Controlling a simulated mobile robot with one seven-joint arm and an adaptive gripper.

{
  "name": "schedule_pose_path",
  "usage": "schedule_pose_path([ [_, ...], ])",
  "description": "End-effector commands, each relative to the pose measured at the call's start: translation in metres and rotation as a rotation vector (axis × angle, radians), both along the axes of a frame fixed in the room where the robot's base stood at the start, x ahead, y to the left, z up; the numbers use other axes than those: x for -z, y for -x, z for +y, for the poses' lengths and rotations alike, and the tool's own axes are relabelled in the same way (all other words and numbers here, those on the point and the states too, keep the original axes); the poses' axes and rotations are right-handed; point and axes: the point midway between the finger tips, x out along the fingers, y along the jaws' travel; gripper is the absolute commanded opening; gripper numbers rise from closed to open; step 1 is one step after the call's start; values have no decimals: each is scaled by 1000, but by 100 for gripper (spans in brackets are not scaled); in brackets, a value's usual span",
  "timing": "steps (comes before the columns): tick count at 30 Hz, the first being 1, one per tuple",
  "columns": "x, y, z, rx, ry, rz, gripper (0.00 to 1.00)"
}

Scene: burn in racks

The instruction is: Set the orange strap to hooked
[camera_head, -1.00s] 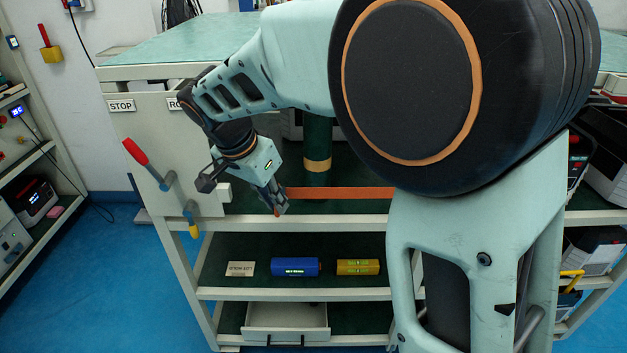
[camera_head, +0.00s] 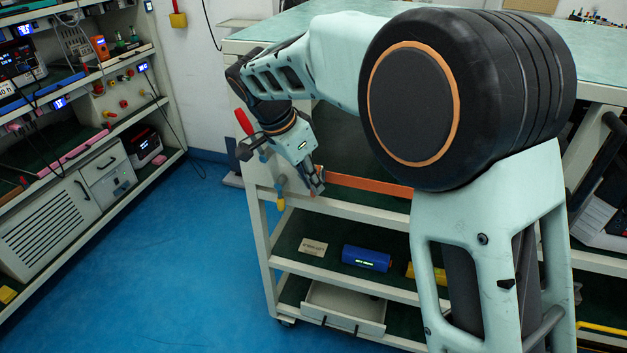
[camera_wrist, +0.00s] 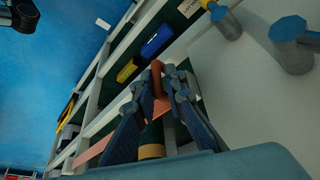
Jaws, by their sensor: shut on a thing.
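The orange strap (camera_head: 366,186) runs across the front of the cart's upper bay, and its right part is hidden behind my arm. My gripper (camera_head: 317,190) is at the strap's left end, near the cart's left side panel. In the wrist view, my gripper (camera_wrist: 162,82) is shut on the reddish-brown end of the strap. A paler length of the strap (camera_wrist: 92,152) trails down and left from the fingers. I cannot make out a hook or catch by the strap's end.
The cart's left panel carries a red lever (camera_head: 243,122) and a yellow-tipped lever (camera_head: 281,202) close to my gripper. Blue floor (camera_head: 190,260) is clear to the left.

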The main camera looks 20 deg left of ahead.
Motion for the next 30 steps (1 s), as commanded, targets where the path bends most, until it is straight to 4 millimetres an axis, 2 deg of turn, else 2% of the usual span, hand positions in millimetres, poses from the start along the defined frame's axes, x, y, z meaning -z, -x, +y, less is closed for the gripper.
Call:
schedule_pose_path([
  [1, -2, -1, 3, 1, -10, -6, 13],
  [5, -2, -1, 2, -1, -8, -6, 26],
  [20, -1, -1, -1, -1, -3, -3, 26],
  [26, 0, -1, -19, 3, -2, -4, 26],
  [30, 0, 0, -45, 6, -1, -5, 26],
])
